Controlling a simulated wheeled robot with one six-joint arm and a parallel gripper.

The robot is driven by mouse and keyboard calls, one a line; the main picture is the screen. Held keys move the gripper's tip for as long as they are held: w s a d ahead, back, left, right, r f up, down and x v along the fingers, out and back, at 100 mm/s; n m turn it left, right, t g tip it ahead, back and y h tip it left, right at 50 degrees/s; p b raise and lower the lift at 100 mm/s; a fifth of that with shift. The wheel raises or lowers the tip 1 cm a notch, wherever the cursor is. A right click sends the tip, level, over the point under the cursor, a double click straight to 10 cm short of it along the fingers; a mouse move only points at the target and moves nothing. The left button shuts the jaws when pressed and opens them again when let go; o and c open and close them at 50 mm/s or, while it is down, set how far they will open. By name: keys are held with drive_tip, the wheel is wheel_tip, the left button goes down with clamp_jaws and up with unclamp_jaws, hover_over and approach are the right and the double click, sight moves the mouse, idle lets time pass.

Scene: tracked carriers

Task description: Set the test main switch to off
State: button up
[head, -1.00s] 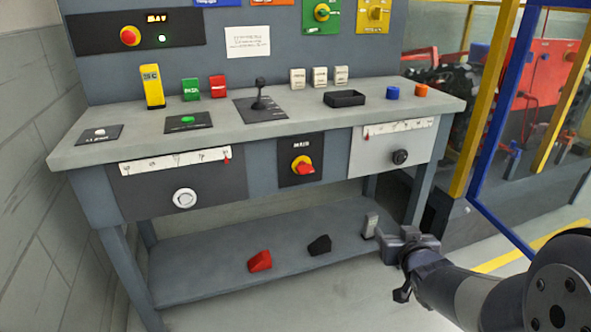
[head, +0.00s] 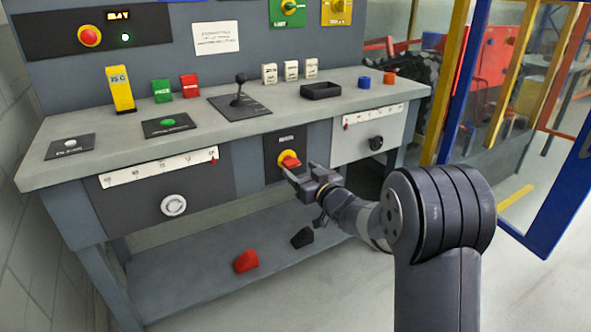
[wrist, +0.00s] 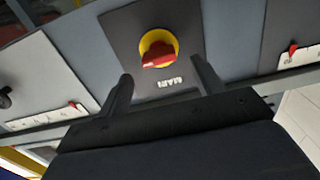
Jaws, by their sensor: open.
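The main switch (head: 289,160) is a red rotary handle on a yellow disc, set in a dark panel (head: 273,150) labelled MAIN on the bench front. In the wrist view the red handle (wrist: 160,58) shows upside down above the fingers, lying roughly crosswise with a slight tilt. My gripper (head: 300,172) is just in front of and slightly below the switch in the head view. Its two fingers (wrist: 166,85) are open, with nothing between them. The handle appears beyond the fingertips, apart from them. A small part of the switch may be hidden by the gripper in the head view.
A left drawer-like panel with a white dial (head: 173,205) and a right one with a black knob (head: 376,142) flank the switch. The bench top (head: 255,125) overhangs above. A red block (head: 246,261) and a black block (head: 302,237) lie on the lower shelf.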

sight(294, 165)
drive_tip(key=shift+x, duration=1.8)
drive_tip(key=c, duration=1)
drive_tip(key=shift+b, duration=0.3)
